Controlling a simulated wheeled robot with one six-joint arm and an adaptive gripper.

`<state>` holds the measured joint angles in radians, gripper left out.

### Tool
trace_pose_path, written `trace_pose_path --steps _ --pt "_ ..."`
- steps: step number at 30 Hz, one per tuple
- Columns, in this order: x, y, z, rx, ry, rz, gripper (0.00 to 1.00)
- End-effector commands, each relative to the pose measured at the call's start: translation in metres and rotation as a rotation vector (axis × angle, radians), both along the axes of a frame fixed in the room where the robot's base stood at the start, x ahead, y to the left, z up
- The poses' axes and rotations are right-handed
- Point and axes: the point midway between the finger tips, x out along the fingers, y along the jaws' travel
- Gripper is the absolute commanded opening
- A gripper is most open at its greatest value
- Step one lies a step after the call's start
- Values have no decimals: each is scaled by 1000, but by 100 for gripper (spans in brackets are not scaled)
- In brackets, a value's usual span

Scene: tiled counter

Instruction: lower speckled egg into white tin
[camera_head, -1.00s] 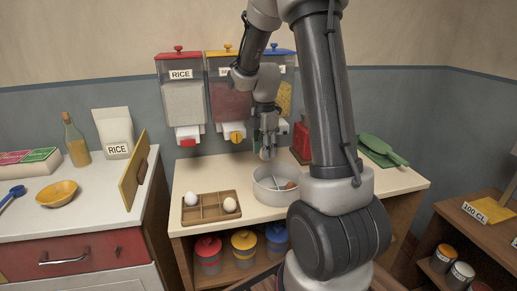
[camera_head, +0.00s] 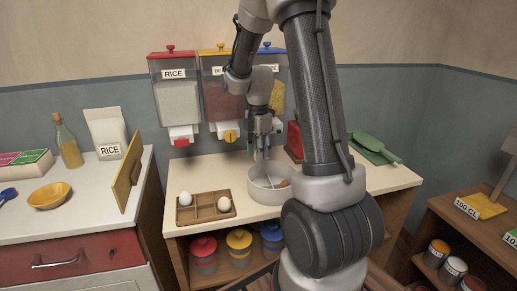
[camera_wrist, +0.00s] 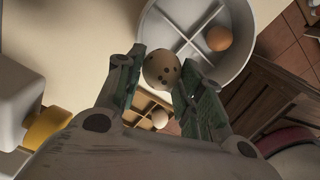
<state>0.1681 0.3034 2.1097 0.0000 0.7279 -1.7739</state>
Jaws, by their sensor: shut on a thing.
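In the wrist view my gripper (camera_wrist: 160,80) is shut on the speckled egg (camera_wrist: 162,68), a pale egg with dark spots held between the two fingertips. The white tin (camera_wrist: 190,15) is round, with a cross-shaped divider, and lies just beyond the egg in that view. A brown egg (camera_wrist: 218,38) sits in one of its compartments. In the head view the white tin (camera_head: 258,195) stands on the counter, and my gripper (camera_head: 260,154) is above its back rim. The speckled egg is hard to make out there. I cannot tell its height above the tin.
A wooden divided tray (camera_head: 205,213) with two white eggs stands left of the tin. Dispensers (camera_head: 178,103) hang on the wall behind. A red object (camera_head: 293,140) and a green scoop (camera_head: 372,147) are at the back right.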

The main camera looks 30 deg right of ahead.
Motion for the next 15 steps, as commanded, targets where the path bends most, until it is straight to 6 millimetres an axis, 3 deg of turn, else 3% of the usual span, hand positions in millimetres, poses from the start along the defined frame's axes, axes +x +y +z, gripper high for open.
trace_pose_path --steps 15 --pt "0 0 -29 0 1 0 30"
